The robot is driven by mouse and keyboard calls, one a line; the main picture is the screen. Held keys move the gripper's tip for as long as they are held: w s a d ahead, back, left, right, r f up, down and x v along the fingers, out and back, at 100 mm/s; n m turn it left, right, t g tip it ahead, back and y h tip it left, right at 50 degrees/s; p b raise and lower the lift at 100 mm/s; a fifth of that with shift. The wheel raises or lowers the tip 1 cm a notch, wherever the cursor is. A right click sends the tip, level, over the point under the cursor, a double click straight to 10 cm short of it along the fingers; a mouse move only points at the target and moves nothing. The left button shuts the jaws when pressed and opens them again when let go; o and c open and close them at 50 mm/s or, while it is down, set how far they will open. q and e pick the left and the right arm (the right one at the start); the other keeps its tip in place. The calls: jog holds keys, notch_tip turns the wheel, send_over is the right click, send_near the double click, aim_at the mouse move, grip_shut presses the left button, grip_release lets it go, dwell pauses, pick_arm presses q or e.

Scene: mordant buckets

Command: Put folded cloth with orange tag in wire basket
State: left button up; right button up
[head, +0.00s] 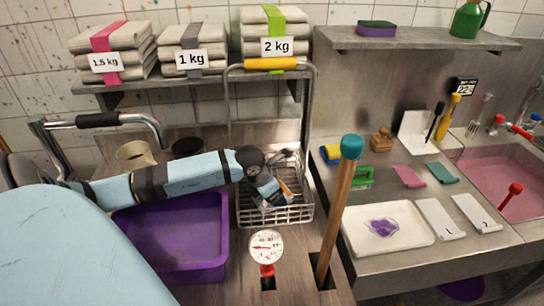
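The wire basket (245,216) stands on the bench in the middle of the head view, right of the purple tub. My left arm reaches in from the left, and its gripper (276,199) points down into the basket. A small orange patch (286,187) shows beside the fingers, perhaps the tag of the folded cloth. The cloth itself is mostly hidden by the gripper and wires, so I cannot tell whether it is held or lies loose. The gap between the fingers is not clear. My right gripper is not in view.
A purple tub (222,232) stands left of the basket. A dial thermometer (266,246) and a wooden pole with a teal top (351,147) rise in front and to the right. A tall metal handle with a yellow grip (270,64) stands behind. Folded stacks (112,55) fill the shelf above.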

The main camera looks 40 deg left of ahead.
pick_arm(q)
jog(key=o, duration=0.8)
jog(key=shift+r, duration=0.1)
jog(key=v, duration=0.7)
jog(key=shift+r, duration=0.1)
jog(key=shift+s+r, duration=0.1)
jog(key=shift+r, duration=0.05)
